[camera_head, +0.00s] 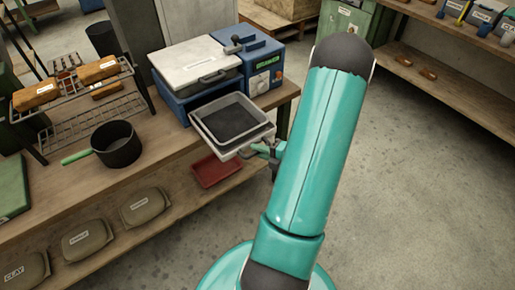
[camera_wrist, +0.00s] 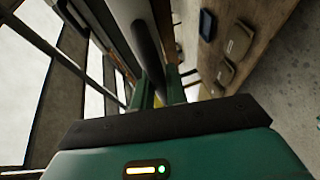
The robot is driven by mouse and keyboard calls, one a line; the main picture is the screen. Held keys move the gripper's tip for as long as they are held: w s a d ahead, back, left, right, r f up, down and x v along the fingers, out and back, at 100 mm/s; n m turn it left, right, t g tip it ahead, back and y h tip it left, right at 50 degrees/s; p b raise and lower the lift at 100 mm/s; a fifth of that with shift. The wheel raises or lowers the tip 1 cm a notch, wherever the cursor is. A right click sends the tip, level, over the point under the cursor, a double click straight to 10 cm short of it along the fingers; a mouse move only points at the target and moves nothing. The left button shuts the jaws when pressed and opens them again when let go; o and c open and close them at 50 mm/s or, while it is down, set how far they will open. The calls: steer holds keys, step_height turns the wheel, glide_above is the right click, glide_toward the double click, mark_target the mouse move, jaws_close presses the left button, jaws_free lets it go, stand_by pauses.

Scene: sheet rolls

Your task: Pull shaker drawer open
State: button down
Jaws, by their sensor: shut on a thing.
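The shaker (camera_head: 205,62) is a blue machine with a pale lid and a control box on its right, standing on the wooden bench. Its drawer (camera_head: 232,124), a pale tray with a dark grey bottom, stands out from the shaker's front, over the bench edge. My gripper (camera_head: 258,152) is at the drawer's front edge and is shut on the drawer handle. In the wrist view, my gripper's green fingers (camera_wrist: 159,90) close around a dark round bar, the handle (camera_wrist: 147,48). My arm hides part of the gripper in the head view.
A black pan (camera_head: 117,146) with a green handle and a wire rack (camera_head: 95,110) with wooden blocks stand left on the bench. A red tray (camera_head: 217,171) and several labelled bags (camera_head: 146,207) lie on the lower shelf. The concrete floor (camera_head: 400,190) at right is clear.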

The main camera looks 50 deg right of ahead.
steer(key=shift+d, duration=0.1)
steer(key=c, duration=1.4)
jaws_free()
steer(key=v, duration=1.3)
steer(key=shift+s, duration=0.4)
steer(key=shift+r, duration=0.1)
